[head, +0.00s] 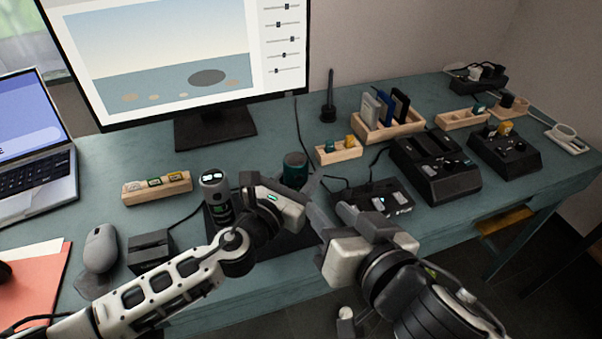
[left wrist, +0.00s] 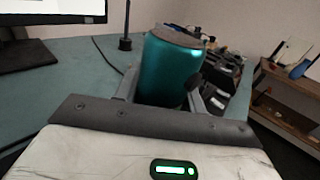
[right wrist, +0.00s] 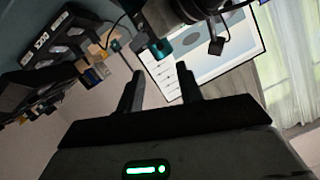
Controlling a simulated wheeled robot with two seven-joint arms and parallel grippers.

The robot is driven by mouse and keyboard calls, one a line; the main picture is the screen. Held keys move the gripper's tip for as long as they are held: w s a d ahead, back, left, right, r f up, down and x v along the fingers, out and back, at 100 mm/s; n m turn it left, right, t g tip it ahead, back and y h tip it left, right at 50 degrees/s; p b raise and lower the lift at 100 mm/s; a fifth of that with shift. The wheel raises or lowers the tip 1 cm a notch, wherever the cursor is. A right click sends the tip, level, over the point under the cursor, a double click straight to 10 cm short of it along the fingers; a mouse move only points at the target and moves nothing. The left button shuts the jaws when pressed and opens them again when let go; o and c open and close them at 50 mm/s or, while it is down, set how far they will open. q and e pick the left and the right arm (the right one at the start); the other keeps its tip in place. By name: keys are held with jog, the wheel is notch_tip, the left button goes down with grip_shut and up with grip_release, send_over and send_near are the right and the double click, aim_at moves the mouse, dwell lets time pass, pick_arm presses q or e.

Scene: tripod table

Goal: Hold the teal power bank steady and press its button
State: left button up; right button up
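The teal power bank (head: 295,168) is a small upright cylinder with a dark top, near the middle of the desk in the head view. In the left wrist view the power bank (left wrist: 170,68) stands between the two fingers of my left gripper (left wrist: 165,98), which appear closed against its sides. My left gripper (head: 304,182) reaches it from the left. My right gripper (head: 319,208) is just in front and to the right, apart from it. In the right wrist view my right gripper (right wrist: 160,88) is open, with nothing between its fingers. I cannot make out the button.
Black devices (head: 375,197) and a charger-like box (head: 435,165) lie to the right. Wooden holders (head: 338,151) and a monitor (head: 185,55) are behind. A mouse (head: 101,249) is at left.

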grip_shut()
dwell(1.5)
